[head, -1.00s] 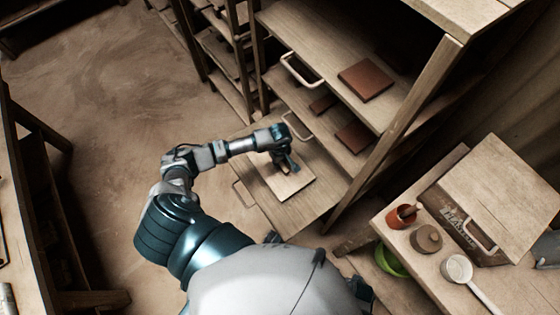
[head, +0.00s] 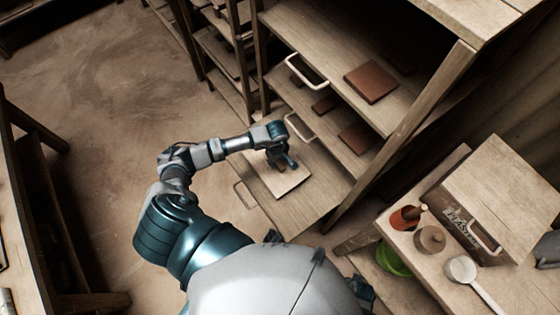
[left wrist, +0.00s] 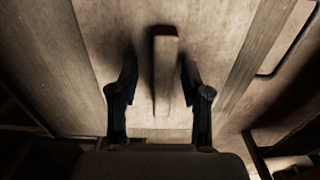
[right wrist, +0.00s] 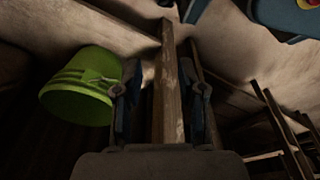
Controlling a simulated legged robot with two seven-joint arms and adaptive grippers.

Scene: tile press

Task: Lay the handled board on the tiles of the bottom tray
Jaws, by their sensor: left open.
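The handled board (head: 289,186) is a pale square lying flat over the bottom tray (head: 318,190), which is pulled out low on the rack. Any tiles under the board are hidden. My left gripper (head: 288,164) is open just above the board. In the left wrist view, the board's bar handle (left wrist: 164,65) stands between the two spread fingers (left wrist: 160,92), with a gap on each side. My right gripper (right wrist: 163,98) is open and empty in the right wrist view, with a wooden post (right wrist: 168,85) showing between its fingers.
Higher trays hold reddish tiles (head: 372,83) and have pale loop handles (head: 306,71). A rack post (head: 385,145) stands right of the bottom tray. A bench at right carries a box (head: 510,190), pots and a ladle. A green bucket (right wrist: 82,88) is near my right gripper.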

